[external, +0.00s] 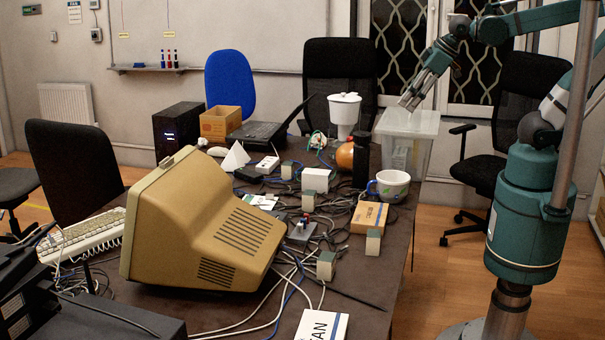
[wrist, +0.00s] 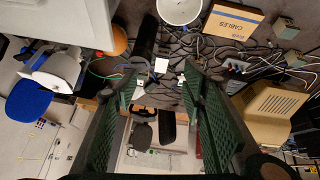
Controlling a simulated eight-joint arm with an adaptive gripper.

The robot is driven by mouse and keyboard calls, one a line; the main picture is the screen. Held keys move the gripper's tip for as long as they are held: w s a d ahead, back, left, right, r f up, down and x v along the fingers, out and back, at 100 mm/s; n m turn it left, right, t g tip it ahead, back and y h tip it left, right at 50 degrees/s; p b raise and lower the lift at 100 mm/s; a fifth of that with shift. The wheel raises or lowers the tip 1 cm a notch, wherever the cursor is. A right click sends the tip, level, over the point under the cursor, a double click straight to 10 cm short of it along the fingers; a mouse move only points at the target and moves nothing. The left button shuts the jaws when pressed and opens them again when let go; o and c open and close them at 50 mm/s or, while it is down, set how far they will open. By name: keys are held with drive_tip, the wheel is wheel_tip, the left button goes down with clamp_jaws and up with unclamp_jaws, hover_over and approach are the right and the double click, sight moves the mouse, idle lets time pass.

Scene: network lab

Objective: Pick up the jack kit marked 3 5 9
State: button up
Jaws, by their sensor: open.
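Several small grey-beige blocks stand on the table: one near the front (external: 326,265), one by the carton (external: 373,242), one at the centre (external: 308,202) and one farther back (external: 287,171). These may be the jack kits, but no 3 5 9 marking is readable on any. One block also shows at the upper right of the wrist view (wrist: 284,27).
A large beige monitor (external: 205,225) fills the table's front left. A cables carton (external: 369,216), a mug (external: 390,185), a white box (external: 315,180), an orange ball (external: 345,156) and a dark cylinder (external: 361,158) crowd the right side. Loose cables run among the blocks. The clear bin (external: 407,140) stands at the right.

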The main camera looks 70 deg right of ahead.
drive_tip(key=w+d+r+n+g, duration=0.15)
drive_tip(key=w+n, duration=0.35)
drive_tip(key=w, duration=0.8)
drive_tip(key=n+g+h+p, duration=0.1)
drive_tip(key=n+g+h, duration=0.3)
drive_tip(key=n, duration=0.8)
hover_over(287, 164)
drive_tip(key=a, duration=0.3)
wheel_tip(287, 164, down, 26)
drive_tip(key=shift+s+d+f+g, duration=0.15)
drive_tip(key=shift+f+g, duration=0.1)
drive_tip(key=shift+f, duration=0.2)
drive_tip(key=shift+x, duration=1.25)
